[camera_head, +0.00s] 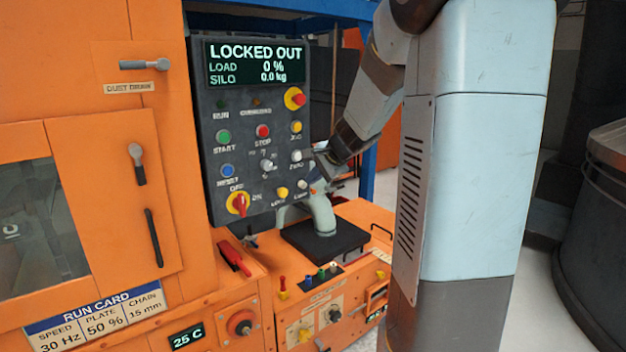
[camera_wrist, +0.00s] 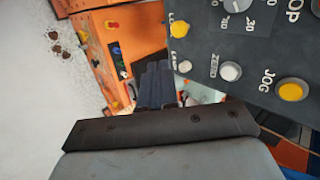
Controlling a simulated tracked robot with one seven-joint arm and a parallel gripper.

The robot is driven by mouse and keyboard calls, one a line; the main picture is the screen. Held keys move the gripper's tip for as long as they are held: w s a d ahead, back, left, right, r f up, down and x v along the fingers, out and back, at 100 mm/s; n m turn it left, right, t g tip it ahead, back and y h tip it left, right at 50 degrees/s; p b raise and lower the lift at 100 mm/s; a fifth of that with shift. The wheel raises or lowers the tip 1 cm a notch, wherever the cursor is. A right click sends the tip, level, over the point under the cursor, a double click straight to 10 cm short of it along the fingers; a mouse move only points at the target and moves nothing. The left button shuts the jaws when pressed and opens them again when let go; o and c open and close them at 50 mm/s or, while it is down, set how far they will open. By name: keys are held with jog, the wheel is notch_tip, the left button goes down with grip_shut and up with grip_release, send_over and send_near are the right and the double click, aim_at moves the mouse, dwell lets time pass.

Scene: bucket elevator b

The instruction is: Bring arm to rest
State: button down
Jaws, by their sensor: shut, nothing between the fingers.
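My gripper (camera_head: 322,168) is shut and empty, at the lower right part of the dark control panel (camera_head: 222,98). My arm reaches down to it from the upper right. In the wrist view my closed fingers (camera_wrist: 157,82) point past the panel's edge, with a white button (camera_wrist: 229,71) and a yellow jog button (camera_wrist: 291,91) close by. I cannot tell whether the fingers touch the panel. The panel's screen (camera_head: 254,63) reads LOCKED OUT, load 0 %, silo 0.0 kg.
An orange machine housing (camera_head: 80,80) with handles stands at the left. A lower orange console (camera_head: 330,310) with knobs lies below the panel, and a grey-green curved post (camera_head: 321,212) rises from its black pad. A dark drum (camera_head: 600,230) stands at the right. Pale floor (camera_wrist: 40,120) is open.

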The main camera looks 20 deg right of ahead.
jog(key=s+a+r+n+g, duration=0.1)
jog(key=s+a+r+n, duration=0.35)
jog(key=s, duration=0.65)
jog(key=s+a+r+n+g, duration=0.1)
jog(key=s+a+n+g, duration=0.1)
jog(key=s+a+n, duration=0.65)
jog(key=s+d+f+n+h, duration=0.1)
jog(key=s+d+h, duration=0.1)
jog(key=s, duration=0.9)
jog(key=shift+s+d+f+h, duration=0.15)
jog(key=shift+d+f+h, duration=0.05)
jog(key=shift+d+h, duration=0.25)
